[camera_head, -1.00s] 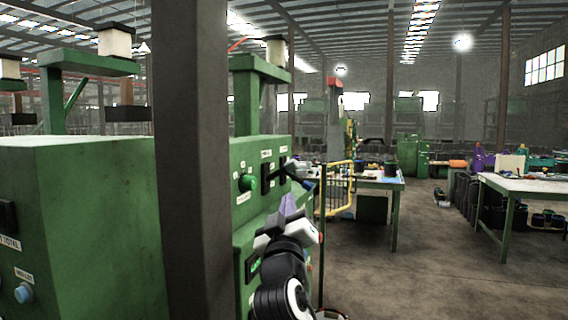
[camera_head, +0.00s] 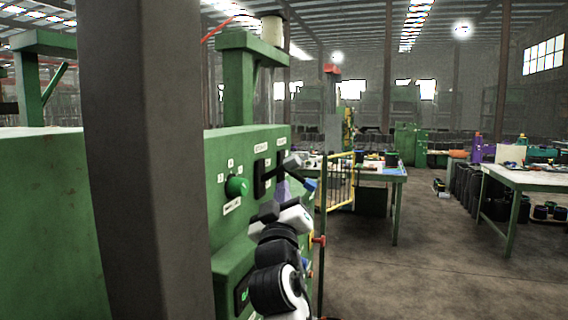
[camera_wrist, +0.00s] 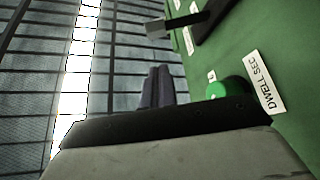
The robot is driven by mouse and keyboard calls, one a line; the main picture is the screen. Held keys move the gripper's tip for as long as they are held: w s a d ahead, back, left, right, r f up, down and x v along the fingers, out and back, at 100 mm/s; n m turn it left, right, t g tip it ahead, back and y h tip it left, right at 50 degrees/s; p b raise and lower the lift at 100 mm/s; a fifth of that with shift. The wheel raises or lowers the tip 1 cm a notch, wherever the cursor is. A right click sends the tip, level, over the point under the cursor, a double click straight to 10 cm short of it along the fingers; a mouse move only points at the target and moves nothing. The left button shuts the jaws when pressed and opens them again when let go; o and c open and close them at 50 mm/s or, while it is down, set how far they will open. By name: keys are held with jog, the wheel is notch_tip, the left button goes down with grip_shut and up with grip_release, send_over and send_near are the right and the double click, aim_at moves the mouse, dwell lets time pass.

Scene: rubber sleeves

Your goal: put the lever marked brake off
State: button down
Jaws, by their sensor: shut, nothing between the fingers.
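Two levers stick out from black slots on the green machine panel, and one has a grey end (camera_head: 294,161). A blue end (camera_head: 309,184) shows just below it, partly hidden. The labels above the slots are too small to read, so I cannot tell which lever is marked brake. In the wrist view a dark lever with a grey block end (camera_wrist: 157,28) points left from the panel. My gripper (camera_head: 284,187) is shut and empty, just below the grey lever end; its fingers (camera_wrist: 157,72) point up past the panel face and look apart from the lever.
A green knob (camera_head: 237,186) is left of the slots; the wrist view shows it beside a DWELL SEC label (camera_wrist: 265,82). A dark column (camera_head: 135,150) stands close in front of the machine. A yellow guard rail (camera_head: 340,182) and work tables (camera_head: 375,172) lie beyond to the right.

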aim_at(285, 166)
jog(key=p+x, duration=0.3)
jog(key=x, duration=0.5)
jog(key=shift+w+r+p, duration=0.2)
jog(key=shift+r+p, duration=0.05)
jog(key=shift+p, duration=0.15)
jog(key=shift+w+r, duration=0.2)
jog(key=shift+w, duration=0.5)
jog(key=shift+f, duration=0.1)
jog(key=shift+d+f+m+h+b, duration=0.15)
jog(key=shift+f+m+h+b, duration=0.05)
jog(key=shift+m+h+b, duration=0.25)
